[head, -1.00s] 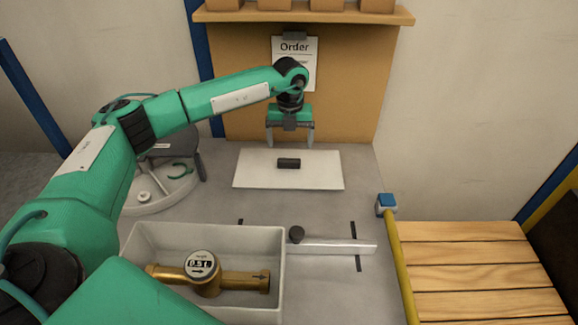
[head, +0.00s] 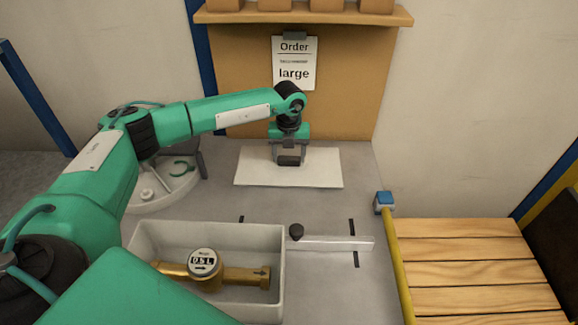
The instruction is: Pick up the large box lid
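The large box lid (head: 322,171) is a flat white plate with a small dark handle (head: 289,160) in its middle. It lies at the back of the grey bench, in front of the brown board. My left gripper (head: 289,155) points down at the handle. Its fingers sit close on both sides of the handle and look shut on it. The plate shows no clear gap from the bench. My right gripper is not in view.
A white tray (head: 138,240) with a brass meter (head: 203,264) stands in front. A round white dish (head: 170,197) is at left. A clear bar with a dark knob (head: 297,231) lies at centre right. A yellow rail (head: 399,258) and wooden slats (head: 465,250) are at right.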

